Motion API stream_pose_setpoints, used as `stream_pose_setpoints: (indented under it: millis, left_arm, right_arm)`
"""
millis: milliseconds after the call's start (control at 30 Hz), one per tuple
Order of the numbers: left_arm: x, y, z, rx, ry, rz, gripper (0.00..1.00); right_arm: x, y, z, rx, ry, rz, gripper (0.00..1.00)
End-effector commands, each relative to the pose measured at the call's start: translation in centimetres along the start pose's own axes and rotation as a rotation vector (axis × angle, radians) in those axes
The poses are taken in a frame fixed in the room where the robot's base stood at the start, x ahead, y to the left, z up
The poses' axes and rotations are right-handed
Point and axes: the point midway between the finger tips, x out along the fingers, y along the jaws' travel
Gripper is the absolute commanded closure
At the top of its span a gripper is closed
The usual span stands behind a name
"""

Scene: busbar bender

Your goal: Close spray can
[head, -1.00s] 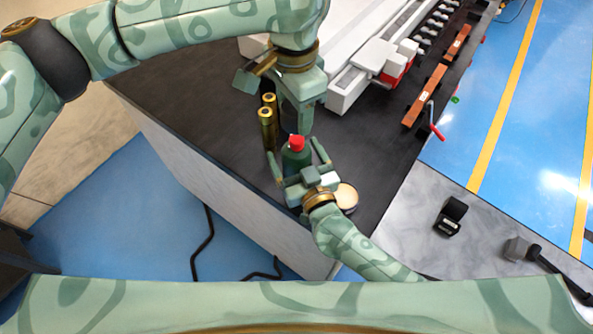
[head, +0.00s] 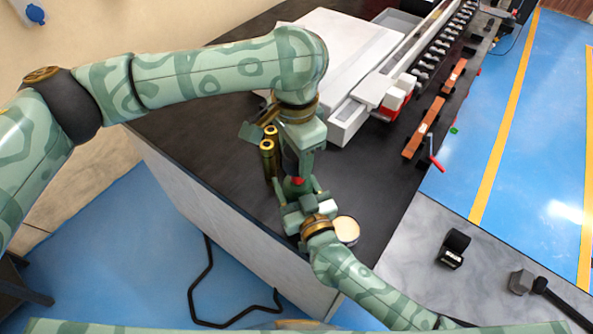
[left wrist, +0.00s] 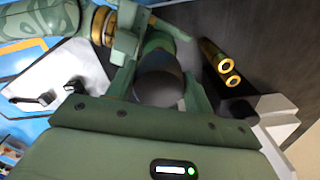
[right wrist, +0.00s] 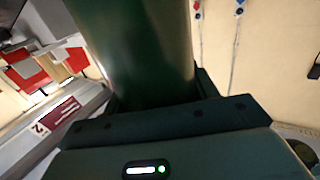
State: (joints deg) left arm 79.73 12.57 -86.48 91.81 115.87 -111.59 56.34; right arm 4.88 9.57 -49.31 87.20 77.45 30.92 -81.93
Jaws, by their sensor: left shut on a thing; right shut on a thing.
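The spray can is green with a red top (head: 297,181), standing near the table's corner. My right gripper (head: 303,195) is shut on its body, and the green can (right wrist: 140,45) fills the middle of the right wrist view. My left gripper (head: 297,165) is just above the can, pointing down. It is shut on a dark cap (left wrist: 160,80), which shows between its fingers in the left wrist view. In the head view the cap is mostly hidden by the left fingers. The red top still shows below them; whether cap and can touch I cannot tell.
Two brass-coloured cylinders (head: 268,158) stand close beside my left gripper. A round tin with a pale top (head: 346,230) stands right of my right gripper. The white and grey bender (head: 350,112) is farther back.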

Motion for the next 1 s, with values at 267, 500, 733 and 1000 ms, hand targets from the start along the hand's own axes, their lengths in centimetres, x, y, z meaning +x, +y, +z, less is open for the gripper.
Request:
stream_pose_setpoints:
  millis: [267, 500, 733, 1000]
  left_arm:
    - [2.4, 0.0, 0.0, -0.001, 0.001, -0.001, 0.69]
    - [2.4, 0.0, 0.0, 0.0, 0.001, -0.001, 0.69]
    - [2.5, 0.0, 0.0, 0.0, 0.001, 0.0, 0.69]
    - [3.8, 0.0, 0.0, -0.001, 0.0, 0.0, 0.69]
  right_arm:
    - [0.0, 0.0, 0.0, 0.0, 0.0, 0.0, 0.83]
    - [0.0, 0.0, 0.0, 0.0, 0.0, 0.0, 0.83]
    - [0.0, 0.0, 0.0, 0.0, 0.001, 0.0, 0.83]
    - [0.0, 0.0, 0.0, 0.0, 0.001, 0.0, 0.83]
